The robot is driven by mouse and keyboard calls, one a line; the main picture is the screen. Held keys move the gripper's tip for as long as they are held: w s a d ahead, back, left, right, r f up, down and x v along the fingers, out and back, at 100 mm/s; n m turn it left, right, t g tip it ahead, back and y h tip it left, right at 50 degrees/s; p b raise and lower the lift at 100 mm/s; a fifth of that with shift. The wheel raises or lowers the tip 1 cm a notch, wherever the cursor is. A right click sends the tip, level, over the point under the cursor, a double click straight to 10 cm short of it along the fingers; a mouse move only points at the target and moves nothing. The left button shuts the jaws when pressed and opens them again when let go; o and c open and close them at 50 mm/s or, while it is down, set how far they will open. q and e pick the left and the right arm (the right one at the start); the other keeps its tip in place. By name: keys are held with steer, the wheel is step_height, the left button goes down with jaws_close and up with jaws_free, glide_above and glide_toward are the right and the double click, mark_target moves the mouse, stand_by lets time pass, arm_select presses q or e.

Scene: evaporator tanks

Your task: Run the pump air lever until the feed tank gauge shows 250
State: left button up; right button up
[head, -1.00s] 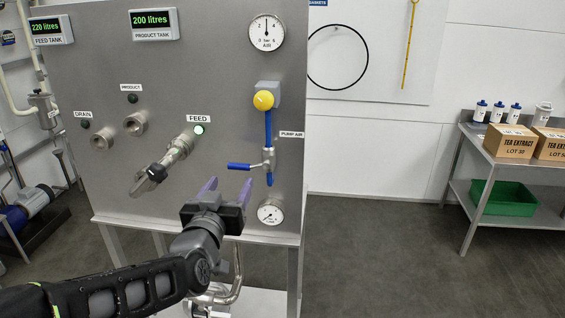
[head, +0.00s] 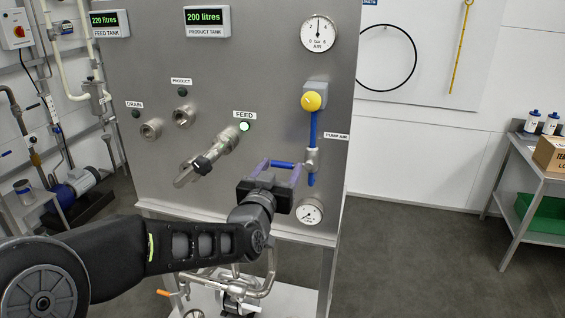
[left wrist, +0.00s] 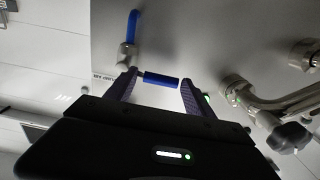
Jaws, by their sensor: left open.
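The feed tank gauge (head: 105,21) reads 220 litres in green on the panel's upper left. The pump air lever (head: 284,164) is a blue handle pointing left, level, from its valve below the blue pipe. My left gripper (head: 281,170) is open at the lever, holding nothing. In the left wrist view the lever's blue handle (left wrist: 161,79) lies lengthwise across the gap between the fingertips (left wrist: 157,84). I cannot tell whether a finger touches it. My right gripper is out of view.
The product tank gauge (head: 206,20) reads 200 litres. The air dial (head: 318,33) is above the yellow knob (head: 311,102), a small dial (head: 309,212) below the lever. The feed lamp (head: 244,126) glows green beside a pipe fitting (head: 208,157). Floor right of the panel is clear.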

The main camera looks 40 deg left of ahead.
arm_select(q)
steer(key=shift+x, duration=1.15)
jaws_close()
